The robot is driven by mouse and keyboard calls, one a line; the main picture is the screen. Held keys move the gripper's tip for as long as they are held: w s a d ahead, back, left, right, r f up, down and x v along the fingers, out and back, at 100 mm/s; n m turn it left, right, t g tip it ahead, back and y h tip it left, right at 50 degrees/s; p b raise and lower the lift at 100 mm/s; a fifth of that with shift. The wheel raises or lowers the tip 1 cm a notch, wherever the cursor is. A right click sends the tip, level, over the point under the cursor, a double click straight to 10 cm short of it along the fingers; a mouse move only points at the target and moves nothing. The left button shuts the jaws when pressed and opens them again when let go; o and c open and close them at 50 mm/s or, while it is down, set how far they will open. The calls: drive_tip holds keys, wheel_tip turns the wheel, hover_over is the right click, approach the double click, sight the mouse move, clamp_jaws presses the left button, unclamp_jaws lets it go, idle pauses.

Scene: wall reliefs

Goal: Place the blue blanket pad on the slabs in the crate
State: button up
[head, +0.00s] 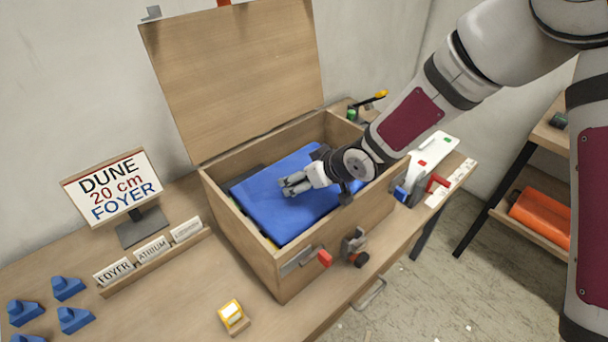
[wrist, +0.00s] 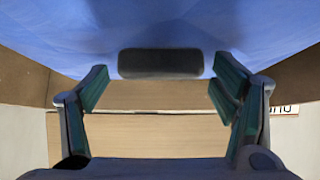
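The blue blanket pad (head: 285,218) lies inside the open wooden crate (head: 258,265), slightly askew to its walls. A dark surface (head: 240,178), perhaps a slab, shows past its left edge; the pad hides most of what is under it. My gripper (head: 290,184) is over the pad's middle. In the wrist view the pad (wrist: 160,20) fills the top, with a dark grip block (wrist: 160,63) on it. My gripper's fingers (wrist: 160,85) are spread on either side of the block, with gaps on both sides. I cannot tell whether they touch the pad.
The crate's lid (head: 240,75) stands open at the back. A latch with a red tab (head: 324,258) and a clamp (head: 354,245) are on the front. A sign (head: 113,188), several blue blocks (head: 68,288) and a yellow item (head: 231,314) stand on the bench.

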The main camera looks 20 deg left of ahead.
idle(0.3)
drive_tip(key=shift+r, duration=0.25)
drive_tip(key=p+v, duration=0.2)
drive_tip(key=v, duration=1)
drive_tip(key=shift+p, duration=0.4)
